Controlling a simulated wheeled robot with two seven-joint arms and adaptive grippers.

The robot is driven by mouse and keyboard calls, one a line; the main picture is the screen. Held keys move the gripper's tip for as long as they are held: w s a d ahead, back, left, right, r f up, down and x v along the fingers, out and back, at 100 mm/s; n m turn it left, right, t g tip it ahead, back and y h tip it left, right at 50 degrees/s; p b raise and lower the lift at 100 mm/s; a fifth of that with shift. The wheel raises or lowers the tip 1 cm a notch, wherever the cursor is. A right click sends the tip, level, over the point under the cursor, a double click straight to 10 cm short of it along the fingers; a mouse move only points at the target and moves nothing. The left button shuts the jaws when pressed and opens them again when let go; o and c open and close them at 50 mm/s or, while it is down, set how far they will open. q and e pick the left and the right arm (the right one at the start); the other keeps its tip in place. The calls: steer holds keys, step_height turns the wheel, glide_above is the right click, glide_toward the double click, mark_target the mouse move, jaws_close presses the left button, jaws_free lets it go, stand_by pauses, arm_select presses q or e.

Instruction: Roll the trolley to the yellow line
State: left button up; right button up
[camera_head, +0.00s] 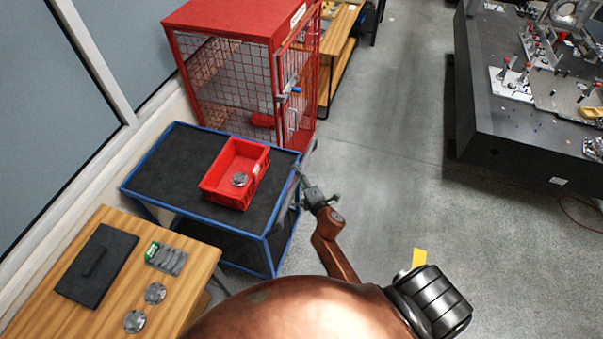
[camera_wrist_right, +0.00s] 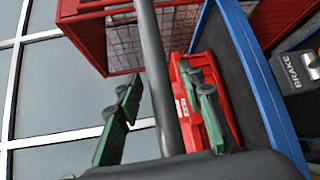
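The trolley (camera_head: 165,165) has a blue frame and black shelves; it stands left of centre in the head view, and its blue edge (camera_wrist_right: 262,75) shows in the right wrist view. My right gripper (camera_head: 303,187) is at the trolley's right end. In the wrist view its green fingers (camera_wrist_right: 165,95) are apart, with a dark upright bar (camera_wrist_right: 155,60), seemingly the trolley handle, between them. Gaps show on both sides of the bar. A short piece of the yellow line (camera_head: 419,257) shows on the floor at lower right, partly hidden by my arm. My left gripper is out of view.
A red bin (camera_head: 215,191) holding a metal part sits on the trolley. A red cage (camera_head: 220,25) stands behind it, a wooden table (camera_head: 185,255) in front. A part marked BRAKE (camera_wrist_right: 298,75) shows beside the trolley. Floor to the right is clear up to the dark granite table (camera_head: 490,130).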

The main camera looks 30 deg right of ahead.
steer(key=shift+w, duration=0.2)
steer(key=shift+c, duration=0.2)
steer(key=shift+d, duration=0.1)
jaws_close()
